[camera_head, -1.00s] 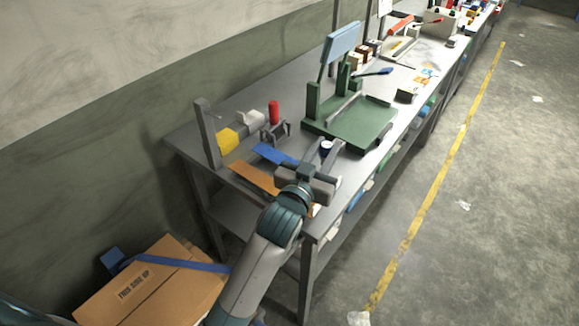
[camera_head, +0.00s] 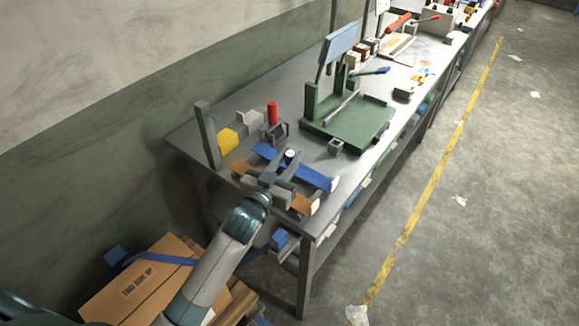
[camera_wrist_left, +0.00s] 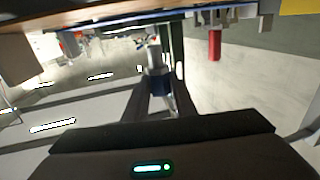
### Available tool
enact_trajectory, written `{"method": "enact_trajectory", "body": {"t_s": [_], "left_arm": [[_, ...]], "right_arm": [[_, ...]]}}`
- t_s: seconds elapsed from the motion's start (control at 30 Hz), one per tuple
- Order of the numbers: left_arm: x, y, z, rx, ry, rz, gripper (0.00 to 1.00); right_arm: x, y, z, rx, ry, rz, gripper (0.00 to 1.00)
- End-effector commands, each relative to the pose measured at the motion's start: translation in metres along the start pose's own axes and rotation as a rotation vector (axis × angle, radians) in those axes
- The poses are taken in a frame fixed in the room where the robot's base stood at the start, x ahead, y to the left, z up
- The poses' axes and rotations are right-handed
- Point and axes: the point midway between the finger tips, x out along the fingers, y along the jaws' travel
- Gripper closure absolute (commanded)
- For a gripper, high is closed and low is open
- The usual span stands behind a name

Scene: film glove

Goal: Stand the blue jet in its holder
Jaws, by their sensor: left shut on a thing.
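The blue jet (camera_head: 290,154) is a small dark blue cylinder with a pale top. My left gripper (camera_head: 285,165) is shut on it above the blue strip near the bench's near end. In the left wrist view the blue jet (camera_wrist_left: 159,82) sits between the two fingers. A small grey square socket (camera_head: 336,146) stands empty to its right. A grey bracket (camera_head: 278,131) stands behind the jet, beside a red cylinder (camera_head: 272,112); I cannot tell which of these is its holder. The red cylinder also shows in the left wrist view (camera_wrist_left: 214,43). My right gripper is out of view.
A blue strip (camera_head: 311,177) and an orange strip (camera_head: 301,204) lie beneath the gripper. A yellow block (camera_head: 228,140) and a grey post (camera_head: 207,135) stand left. A green stand (camera_head: 350,125) occupies the bench to the right. A cardboard box (camera_head: 140,280) is below left.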

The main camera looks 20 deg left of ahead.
Motion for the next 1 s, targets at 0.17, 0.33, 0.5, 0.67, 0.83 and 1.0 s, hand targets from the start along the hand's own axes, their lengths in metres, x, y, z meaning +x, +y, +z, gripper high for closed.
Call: {"method": "enact_trajectory", "body": {"t_s": [0.17,0.33,0.5,0.67,0.83,1.0], "left_arm": [[-0.001,0.000,0.018,-0.001,-0.004,-0.001,0.99],[-0.001,0.000,0.035,-0.001,-0.002,-0.001,0.99],[-0.001,0.000,0.038,0.000,0.000,0.000,0.99],[-0.001,0.000,0.038,0.000,0.000,0.000,0.99],[-0.001,0.000,0.043,0.000,-0.001,0.000,0.99],[-0.001,0.000,0.047,0.000,-0.001,0.000,0.99]], "right_arm": [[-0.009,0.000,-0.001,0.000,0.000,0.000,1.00],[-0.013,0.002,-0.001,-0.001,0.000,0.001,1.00],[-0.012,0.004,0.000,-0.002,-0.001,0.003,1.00],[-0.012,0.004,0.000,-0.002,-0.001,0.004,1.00],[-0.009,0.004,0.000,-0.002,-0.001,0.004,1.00],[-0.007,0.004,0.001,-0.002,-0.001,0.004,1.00]]}}
